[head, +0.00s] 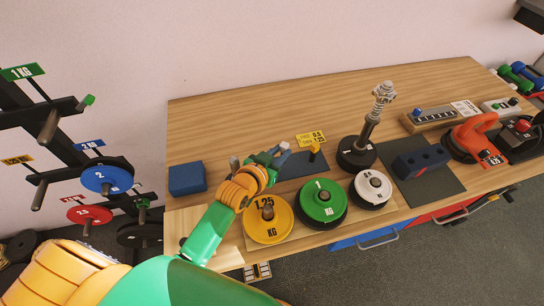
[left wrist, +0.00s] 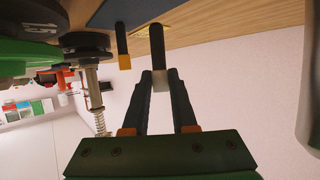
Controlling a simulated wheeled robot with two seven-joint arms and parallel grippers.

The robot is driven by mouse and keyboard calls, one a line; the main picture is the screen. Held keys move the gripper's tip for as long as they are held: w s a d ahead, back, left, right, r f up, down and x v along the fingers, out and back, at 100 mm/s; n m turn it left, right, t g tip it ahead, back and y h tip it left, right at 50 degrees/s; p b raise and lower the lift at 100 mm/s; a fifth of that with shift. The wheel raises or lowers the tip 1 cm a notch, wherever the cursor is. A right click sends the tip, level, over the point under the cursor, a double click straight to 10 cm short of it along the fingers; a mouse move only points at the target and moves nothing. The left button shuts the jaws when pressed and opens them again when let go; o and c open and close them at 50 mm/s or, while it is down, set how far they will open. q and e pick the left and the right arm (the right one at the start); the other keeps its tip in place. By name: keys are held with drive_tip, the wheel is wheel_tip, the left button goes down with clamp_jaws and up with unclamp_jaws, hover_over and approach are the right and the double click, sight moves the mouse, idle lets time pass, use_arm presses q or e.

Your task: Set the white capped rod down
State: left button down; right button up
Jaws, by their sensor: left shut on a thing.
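My left gripper (head: 277,153) is over the table at the left end of a dark mat (head: 305,167). It is shut on the white capped rod, whose pale cap (head: 284,146) shows at the fingertips. In the left wrist view the white capped rod (left wrist: 157,45) is dark with a white end between the fingers (left wrist: 161,85), and its dark end points at the table. I cannot tell whether that end touches the table. A yellow capped rod (head: 314,149) stands upright on the mat just right of the gripper. My right gripper is out of view.
Yellow (head: 268,228), green (head: 321,205) and white (head: 372,190) weight plates lie along the front. A tall spring post (head: 375,110) stands right of the mat. A blue block (head: 187,178) is at the left. The table's back left (head: 220,125) is clear.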

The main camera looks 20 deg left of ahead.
use_arm(q)
drive_tip(key=f, duration=0.1)
drive_tip(key=f+b, duration=0.2)
drive_tip(key=shift+s, duration=0.25)
drive_tip(key=shift+w+a+f, duration=0.1)
drive_tip(key=shift+f, duration=0.05)
drive_tip(key=shift+w+a, duration=0.1)
drive_tip(key=shift+w, duration=0.15)
drive_tip(key=c, duration=0.7)
unclamp_jaws()
drive_tip(key=shift+p, duration=0.3)
drive_tip(key=shift+s+r, duration=0.15)
drive_tip(key=shift+r, duration=0.1)
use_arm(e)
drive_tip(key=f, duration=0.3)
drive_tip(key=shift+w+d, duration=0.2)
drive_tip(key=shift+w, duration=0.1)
use_arm(q)
drive_tip(key=shift+s, duration=0.1)
drive_tip(key=v, duration=1.1)
drive_tip(key=shift+s+r, duration=0.15)
drive_tip(key=shift+s, duration=0.2)
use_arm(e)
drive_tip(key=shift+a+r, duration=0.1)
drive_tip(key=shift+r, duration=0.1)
